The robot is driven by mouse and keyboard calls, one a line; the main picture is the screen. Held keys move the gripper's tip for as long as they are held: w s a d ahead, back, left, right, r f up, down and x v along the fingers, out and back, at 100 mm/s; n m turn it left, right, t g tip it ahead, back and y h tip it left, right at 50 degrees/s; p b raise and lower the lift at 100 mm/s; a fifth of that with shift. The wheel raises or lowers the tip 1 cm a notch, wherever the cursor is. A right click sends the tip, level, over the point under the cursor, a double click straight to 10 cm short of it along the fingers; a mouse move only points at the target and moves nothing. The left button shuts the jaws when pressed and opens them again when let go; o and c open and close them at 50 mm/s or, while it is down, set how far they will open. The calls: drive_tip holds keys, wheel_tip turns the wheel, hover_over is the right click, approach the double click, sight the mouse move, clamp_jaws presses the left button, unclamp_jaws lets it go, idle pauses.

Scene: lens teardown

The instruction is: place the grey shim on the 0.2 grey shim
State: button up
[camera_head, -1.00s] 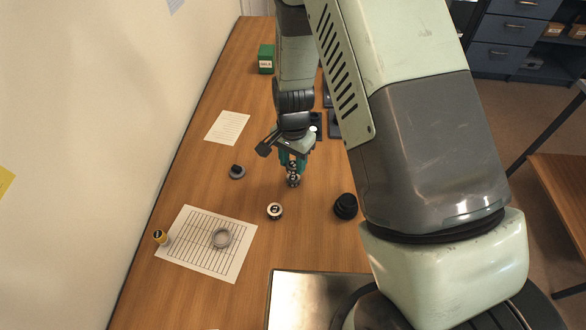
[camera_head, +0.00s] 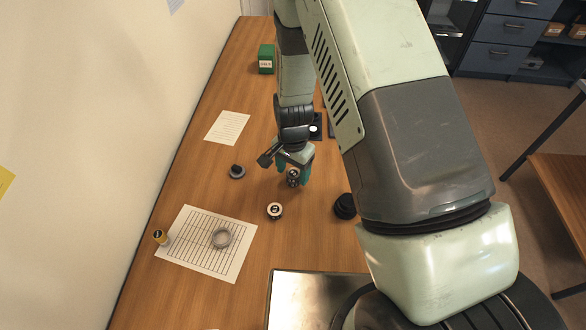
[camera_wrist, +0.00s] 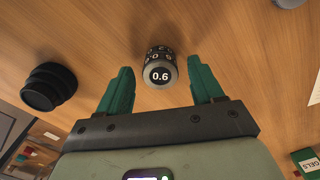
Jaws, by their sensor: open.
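A short grey-and-black cylinder with "0.6" on its top (camera_wrist: 160,75) stands on the table; more digits show on its side. It also shows in the head view (camera_head: 292,178). It may be stacked shims; I cannot tell how many. My gripper (camera_head: 295,172) is open, its green fingers to either side of the cylinder and apart from it in the wrist view. A second round piece with a pale rim and dark mark (camera_head: 275,211) lies nearer in the head view, its label unreadable. I cannot tell which piece is the 0.2 grey shim.
A grey disc with a black knob (camera_head: 237,172) is left of my gripper. A black ring-shaped part (camera_head: 345,206) is at right. A grey ring (camera_head: 222,238) and yellow-sided pot (camera_head: 160,237) are at the lined sheet (camera_head: 190,262). A metal tray (camera_head: 300,300) is in front.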

wheel_tip(320, 180, up, 11)
wheel_tip(320, 180, up, 12)
drive_tip(key=n+t, duration=0.1)
hover_over(293, 173)
drive_tip(key=s+d, duration=0.1)
drive_tip(key=d, duration=0.2)
drive_tip(key=s+d+r+n+t, duration=0.1)
drive_tip(key=s+d+r, duration=0.2)
drive_tip(key=r, duration=0.2)
drive_tip(key=s+d+r+n+t, duration=0.1)
drive_tip(key=s+d+r, duration=0.15)
drive_tip(key=r, duration=0.35)
drive_tip(key=s+d+r+n+t, duration=0.1)
drive_tip(key=s+d+r, duration=0.1)
drive_tip(key=s+r, duration=0.2)
drive_tip(key=s+d+r+n+t, duration=0.1)
drive_tip(key=s+d+r+n, duration=0.1)
drive_tip(key=s, duration=0.8)
drive_tip(key=shift+s+d+r+t, duration=0.15)
drive_tip(key=shift+d+r+t, duration=0.15)
drive_tip(key=shift+d+r, duration=0.55)
